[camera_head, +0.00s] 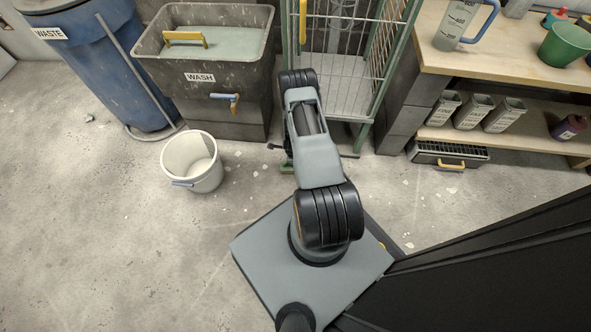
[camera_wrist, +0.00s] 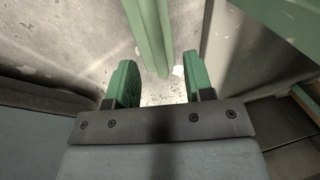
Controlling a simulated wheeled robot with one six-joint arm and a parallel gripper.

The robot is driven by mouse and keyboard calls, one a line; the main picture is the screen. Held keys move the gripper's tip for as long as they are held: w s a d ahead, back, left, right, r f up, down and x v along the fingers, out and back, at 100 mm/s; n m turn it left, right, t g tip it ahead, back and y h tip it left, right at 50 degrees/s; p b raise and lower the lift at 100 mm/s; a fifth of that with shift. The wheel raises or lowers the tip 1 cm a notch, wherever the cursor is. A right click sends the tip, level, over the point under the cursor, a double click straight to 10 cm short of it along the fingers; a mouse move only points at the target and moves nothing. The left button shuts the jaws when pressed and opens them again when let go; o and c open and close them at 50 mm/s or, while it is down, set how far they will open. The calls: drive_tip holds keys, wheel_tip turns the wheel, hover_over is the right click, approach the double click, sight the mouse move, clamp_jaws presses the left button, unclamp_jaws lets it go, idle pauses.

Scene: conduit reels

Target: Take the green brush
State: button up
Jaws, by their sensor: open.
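I see no green brush in either view. My gripper (camera_wrist: 162,78) shows in the wrist view with its two green-faced fingers apart and nothing between them. A green upright post (camera_wrist: 150,35) stands just beyond the fingertips, and I cannot tell how near it is.
A grey wash sink (camera_head: 215,112) holds a yellow-handled item (camera_head: 186,38). A white bucket (camera_head: 193,163) stands on the floor, a blue waste bin (camera_head: 110,75) behind. The right workbench (camera_head: 500,62) carries a jug (camera_head: 462,25) and green bowl (camera_head: 565,44). Floor at left is clear.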

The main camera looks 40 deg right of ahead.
drive_tip(key=shift+w+d+f+b, duration=0.1)
drive_tip(key=shift+d+f+b, duration=0.1)
drive_tip(key=shift+f+b, duration=1)
drive_tip(key=shift+w+d+f+b, duration=0.15)
drive_tip(key=shift+f+b, duration=0.4)
drive_tip(key=shift+f, duration=1.25)
drive_tip(key=shift+s, duration=0.1)
clamp_jaws()
